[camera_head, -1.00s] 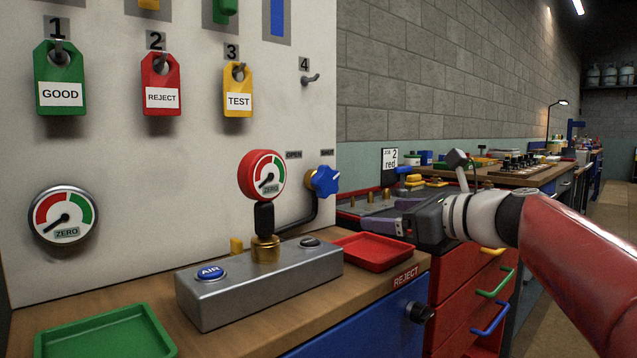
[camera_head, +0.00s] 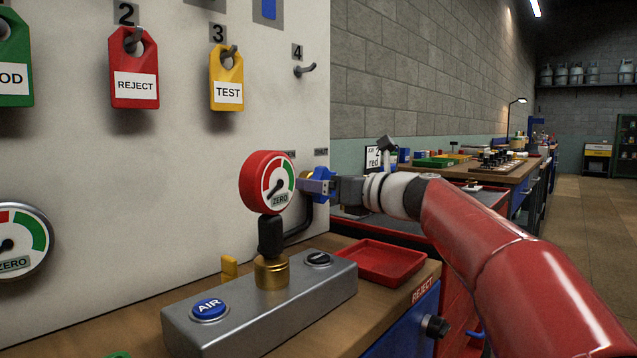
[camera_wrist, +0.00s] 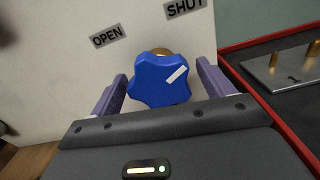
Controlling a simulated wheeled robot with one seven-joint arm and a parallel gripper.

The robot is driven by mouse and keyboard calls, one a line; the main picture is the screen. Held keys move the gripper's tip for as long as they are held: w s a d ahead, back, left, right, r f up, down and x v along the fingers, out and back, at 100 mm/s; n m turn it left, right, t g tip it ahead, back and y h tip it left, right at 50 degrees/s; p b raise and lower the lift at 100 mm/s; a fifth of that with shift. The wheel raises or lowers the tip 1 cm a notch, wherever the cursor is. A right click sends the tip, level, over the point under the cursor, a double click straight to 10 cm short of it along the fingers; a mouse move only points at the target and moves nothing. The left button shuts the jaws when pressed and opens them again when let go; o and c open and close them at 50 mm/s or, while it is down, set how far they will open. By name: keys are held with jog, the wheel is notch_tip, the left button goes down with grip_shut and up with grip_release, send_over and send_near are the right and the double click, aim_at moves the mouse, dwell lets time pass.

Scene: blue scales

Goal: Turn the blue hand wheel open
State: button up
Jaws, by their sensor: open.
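The blue hand wheel (camera_wrist: 158,83) sits on a brass stem at the white panel. In the wrist view it lies between the two fingers of my gripper (camera_wrist: 158,92), which are open around it with a gap on each side. A white mark on the wheel points up and right, towards the SHUT label (camera_wrist: 184,7). The OPEN label (camera_wrist: 108,36) is up and left of the wheel.
A grey block (camera_head: 265,306) with a blue AIR button (camera_head: 210,309) stands on the bench below. A red tray (camera_head: 380,262) lies right of it. REJECT and TEST tags hang on the panel above. In the wrist view a red-edged tray (camera_wrist: 262,95) is at right.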

jog(key=shift+w+a, duration=0.45)
jog(key=shift+a, duration=0.1)
jog(key=c, duration=1)
